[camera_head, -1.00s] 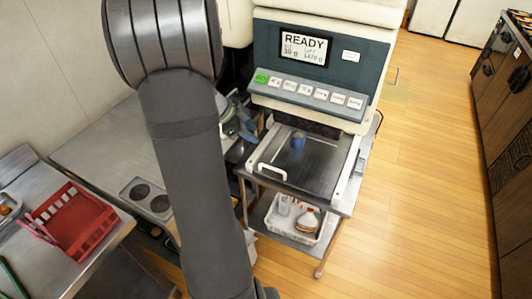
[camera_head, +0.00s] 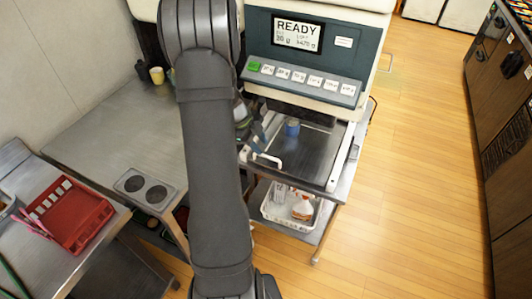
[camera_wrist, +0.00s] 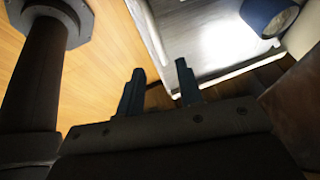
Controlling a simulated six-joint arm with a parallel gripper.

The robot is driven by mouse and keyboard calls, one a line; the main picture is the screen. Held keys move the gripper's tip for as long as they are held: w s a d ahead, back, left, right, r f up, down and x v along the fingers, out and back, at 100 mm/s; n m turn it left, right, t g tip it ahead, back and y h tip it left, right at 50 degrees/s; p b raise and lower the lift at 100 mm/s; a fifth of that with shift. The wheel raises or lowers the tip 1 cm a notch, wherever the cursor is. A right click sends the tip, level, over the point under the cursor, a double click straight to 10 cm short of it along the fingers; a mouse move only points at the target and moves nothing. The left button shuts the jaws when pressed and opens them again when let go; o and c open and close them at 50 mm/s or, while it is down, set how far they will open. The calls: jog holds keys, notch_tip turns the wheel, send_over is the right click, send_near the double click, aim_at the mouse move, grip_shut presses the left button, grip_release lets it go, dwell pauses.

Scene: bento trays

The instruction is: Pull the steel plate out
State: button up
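The steel plate (camera_head: 312,148) is a dark, shiny flat sheet lying in the front of the READY machine, between white side rails. A white handle (camera_head: 268,160) stands at its front left. My gripper (camera_head: 260,142) is at the plate's left side, close to the handle and partly hidden by my arm; contact cannot be told. In the wrist view my gripper (camera_wrist: 160,80) has its two fingers apart with nothing visible between them. The plate (camera_wrist: 200,38) and blue object (camera_wrist: 268,16) show beyond the fingertips.
The machine (camera_head: 310,50) rises behind the plate. A white basket (camera_head: 275,212) with bottles stands on the shelf below. A steel table (camera_head: 95,135), a red rack (camera_head: 70,215) and a yellow cup (camera_head: 157,75) are at left. The wooden floor at right is clear.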

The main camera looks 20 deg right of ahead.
aim_at(269, 157)
jog(key=shift+x, duration=2.75)
grip_shut()
